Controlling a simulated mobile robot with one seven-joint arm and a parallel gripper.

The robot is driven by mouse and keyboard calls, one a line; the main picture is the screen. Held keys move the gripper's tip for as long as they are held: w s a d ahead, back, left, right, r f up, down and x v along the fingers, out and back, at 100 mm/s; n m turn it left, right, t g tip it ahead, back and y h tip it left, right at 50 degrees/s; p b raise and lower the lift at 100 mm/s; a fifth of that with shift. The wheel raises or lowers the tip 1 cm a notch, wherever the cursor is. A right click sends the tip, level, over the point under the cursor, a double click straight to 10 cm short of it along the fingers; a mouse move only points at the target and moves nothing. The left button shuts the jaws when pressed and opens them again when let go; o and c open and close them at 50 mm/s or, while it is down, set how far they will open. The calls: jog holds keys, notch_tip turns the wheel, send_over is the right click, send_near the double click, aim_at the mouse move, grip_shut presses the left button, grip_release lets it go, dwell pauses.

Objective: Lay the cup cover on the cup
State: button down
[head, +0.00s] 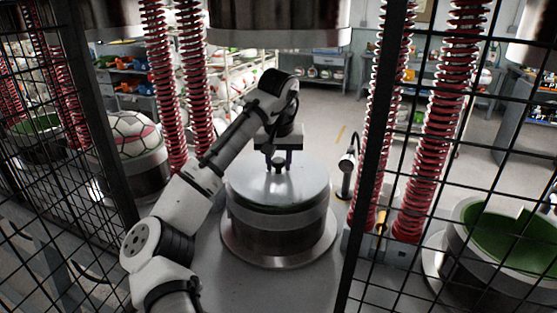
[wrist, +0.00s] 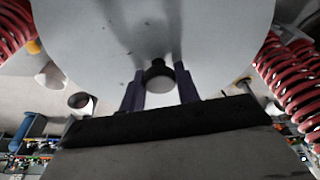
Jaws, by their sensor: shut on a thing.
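The cup cover (head: 270,185) is a smooth grey metal disc with a small dark knob in its middle. In the head view it lies level over the cup (head: 275,233), a wide dark cylinder with a lighter band at its top. I cannot tell whether the cover rests fully on the rim or hovers just above it. My gripper (head: 279,163) points down and is shut on the knob. In the wrist view the cover (wrist: 90,45) fills the upper middle, and the fingers of my gripper (wrist: 160,85) stand either side of the knob. The cup is hidden there.
Red coil springs (head: 182,90) stand behind left, and more (head: 440,120) stand at the right. A press head (head: 280,22) hangs above. Black mesh guards (head: 450,150) close both sides. A ball (head: 135,134) sits on the left cup, and an open green-lined cup (head: 505,235) stands at right.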

jog(key=shift+f+b, duration=0.45)
jog(key=shift+f, duration=0.45)
dwell(0.7)
jog(key=c, duration=0.9)
grip_release()
jog(key=shift+c, duration=0.2)
jog(key=shift+f, duration=0.1)
jog(key=shift+b+v, duration=0.85)
jog(key=shift+v, duration=3)
